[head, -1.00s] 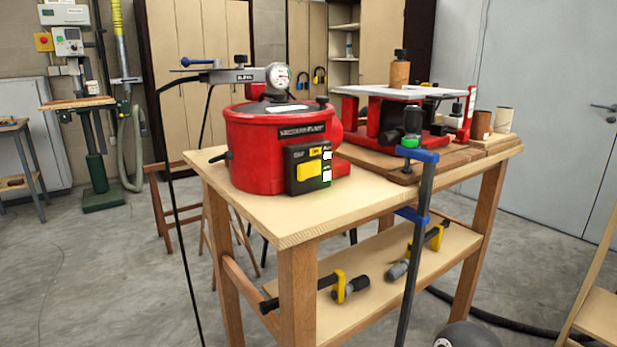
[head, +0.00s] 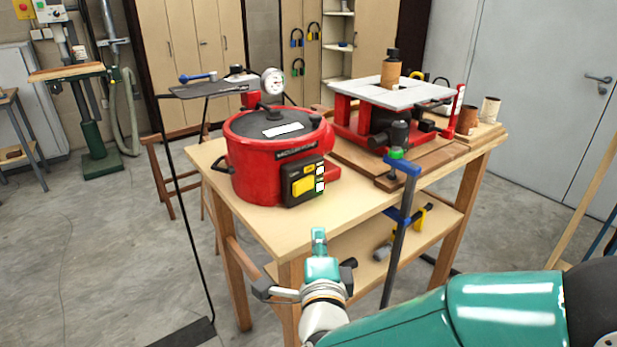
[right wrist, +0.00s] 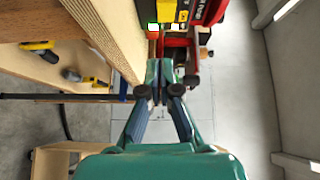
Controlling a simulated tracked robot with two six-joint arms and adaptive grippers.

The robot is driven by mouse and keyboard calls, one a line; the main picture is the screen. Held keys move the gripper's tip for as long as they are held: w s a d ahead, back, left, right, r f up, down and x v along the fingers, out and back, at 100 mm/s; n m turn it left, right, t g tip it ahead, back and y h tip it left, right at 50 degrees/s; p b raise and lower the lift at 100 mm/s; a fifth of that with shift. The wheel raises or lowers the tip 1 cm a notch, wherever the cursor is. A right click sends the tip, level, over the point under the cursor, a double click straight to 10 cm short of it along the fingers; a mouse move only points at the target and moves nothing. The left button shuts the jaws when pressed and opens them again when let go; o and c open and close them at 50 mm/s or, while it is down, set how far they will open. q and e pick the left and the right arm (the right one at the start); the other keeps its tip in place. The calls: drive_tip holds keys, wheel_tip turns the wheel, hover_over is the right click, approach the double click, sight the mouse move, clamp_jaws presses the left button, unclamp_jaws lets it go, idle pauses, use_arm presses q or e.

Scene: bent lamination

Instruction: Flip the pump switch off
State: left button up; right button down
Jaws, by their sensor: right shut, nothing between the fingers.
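The red pump (head: 250,181) is a round pot with a dark lid, standing on the wooden workbench (head: 240,220). Its black control box (head: 303,194) faces me, with a yellow panel and two small white switch-like patches (head: 320,178) at its right edge. I cannot read the switch position. My right gripper (head: 318,240) is shut and empty, in front of the bench and below the control box, apart from it. In the right wrist view the fingertips (right wrist: 157,91) are in front of the yellow panel (right wrist: 166,11) at the top. My left gripper is not in view.
A dial gauge (head: 273,81) rises above the pump. A red-framed machine with a pale top (head: 400,92) stands to its right. A blue-and-black bar clamp (head: 400,215) stands upright at the bench's front edge, right of my gripper. The bench top in front of the pump is clear.

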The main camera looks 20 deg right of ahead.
drive_tip(key=shift+s+d+r, duration=0.1)
drive_tip(key=shift+r, duration=0.4)
